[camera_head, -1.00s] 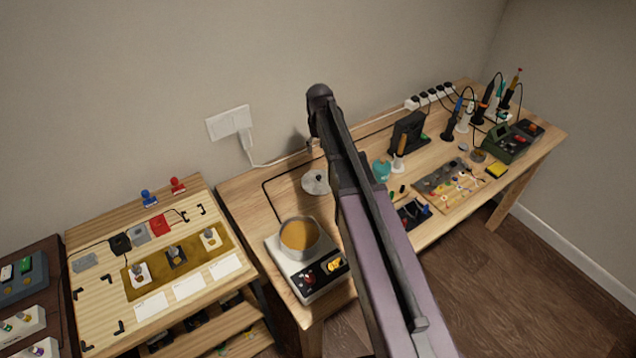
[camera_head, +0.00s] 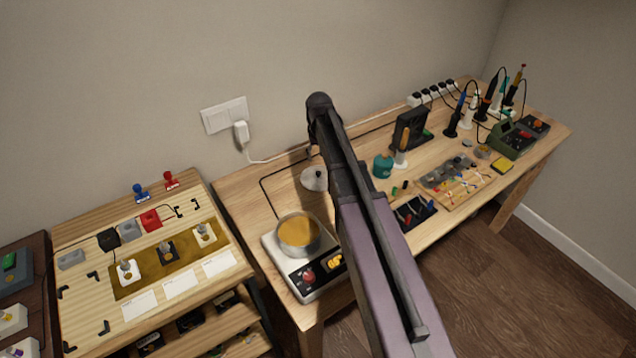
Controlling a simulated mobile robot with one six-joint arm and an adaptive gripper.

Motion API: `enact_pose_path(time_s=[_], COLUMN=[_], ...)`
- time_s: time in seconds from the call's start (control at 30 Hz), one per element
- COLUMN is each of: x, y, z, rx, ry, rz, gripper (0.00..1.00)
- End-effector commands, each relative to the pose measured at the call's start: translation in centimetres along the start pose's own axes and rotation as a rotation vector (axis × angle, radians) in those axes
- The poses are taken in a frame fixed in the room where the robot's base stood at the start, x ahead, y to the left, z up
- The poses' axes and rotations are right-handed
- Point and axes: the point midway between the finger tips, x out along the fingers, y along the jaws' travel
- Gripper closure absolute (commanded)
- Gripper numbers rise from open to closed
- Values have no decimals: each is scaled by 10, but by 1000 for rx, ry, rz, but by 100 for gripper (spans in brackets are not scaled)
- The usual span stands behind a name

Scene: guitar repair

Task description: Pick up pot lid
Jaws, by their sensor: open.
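The pot lid (camera_head: 313,179) is a pale, round metal disc with a small dark knob. It lies flat on the wooden workbench behind the pot, its right side hidden by my arm. The metal pot (camera_head: 299,236) is uncovered, filled with something amber, and stands on a white heater unit with knobs. My gripper (camera_head: 311,152) shows only as a small dark piece below the end of my arm, just above and behind the lid in the picture. It is open, and I see nothing held. Its fingers are mostly hidden.
The workbench (camera_head: 245,190) has a black cable running past the lid. A teal bottle (camera_head: 382,165), a black stand (camera_head: 410,130) and a parts board (camera_head: 465,182) stand to the right. A lighter table (camera_head: 85,310) with switches and tools is at left.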

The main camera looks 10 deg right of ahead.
Motion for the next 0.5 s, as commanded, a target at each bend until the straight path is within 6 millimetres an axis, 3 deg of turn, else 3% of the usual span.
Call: enact_pose_path(time_s=[0.2,0.5], x=[20,29], y=[0,-1], z=[0,0], rx=[0,-1], ry=[0,0], rz=[0,0], gripper=[30,30])
